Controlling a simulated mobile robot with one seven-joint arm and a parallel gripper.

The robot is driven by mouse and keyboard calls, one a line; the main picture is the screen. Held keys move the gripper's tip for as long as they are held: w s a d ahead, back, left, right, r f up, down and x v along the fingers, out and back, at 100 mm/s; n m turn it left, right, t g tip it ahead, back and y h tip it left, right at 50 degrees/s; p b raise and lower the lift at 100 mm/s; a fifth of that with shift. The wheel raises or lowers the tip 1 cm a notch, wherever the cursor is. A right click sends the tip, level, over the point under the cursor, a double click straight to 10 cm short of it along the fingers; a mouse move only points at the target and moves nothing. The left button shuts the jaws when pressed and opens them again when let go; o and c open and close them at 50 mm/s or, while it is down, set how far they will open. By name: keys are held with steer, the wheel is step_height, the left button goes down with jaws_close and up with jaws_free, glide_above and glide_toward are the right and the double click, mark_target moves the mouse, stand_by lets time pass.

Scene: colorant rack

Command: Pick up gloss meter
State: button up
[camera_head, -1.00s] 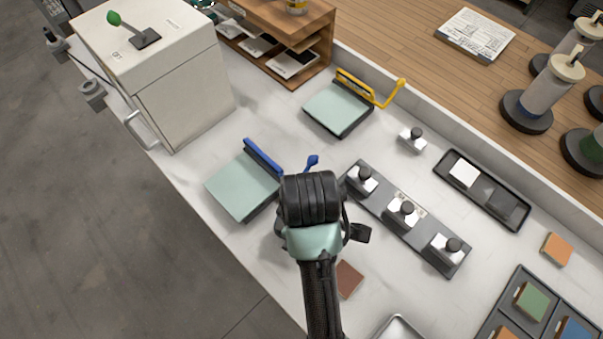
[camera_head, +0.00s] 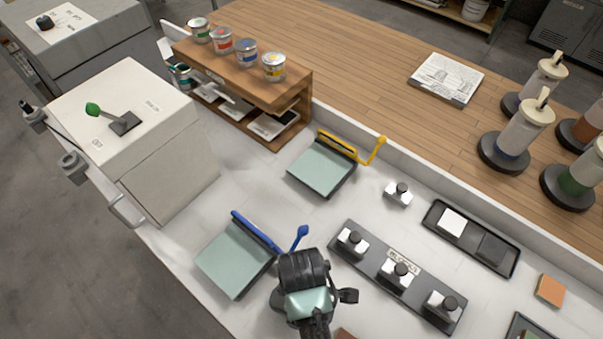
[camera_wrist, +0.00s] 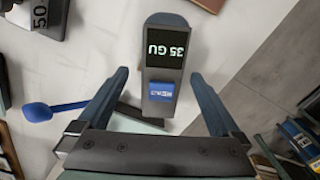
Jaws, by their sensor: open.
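The gloss meter (camera_wrist: 166,62) shows in the wrist view as a dark, upright-looking block with a black display reading 35 GU and a blue label below it. It lies between the two fingers of my gripper (camera_wrist: 160,78), with gaps on both sides, so the fingers do not hold it. My gripper is open. In the head view my gripper (camera_head: 303,270) points down over the bench, right of the blue-armed board, and I cannot make out the gloss meter there; the gripper seems to cover it.
A pale green board with a blue arm (camera_head: 236,258) stands close left; its blue knob (camera_wrist: 38,112) is near the left finger. A dark strip with several metal blocks (camera_head: 374,268) lies close right. A yellow-armed board (camera_head: 322,167) and wooden rack (camera_head: 300,97) stand farther back.

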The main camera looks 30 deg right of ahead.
steer(key=shift+s+a+f+p, duration=0.15)
steer(key=shift+f+p, duration=0.2)
steer(key=shift+f, duration=1.8)
steer(key=shift+r, duration=0.1)
jaws_close()
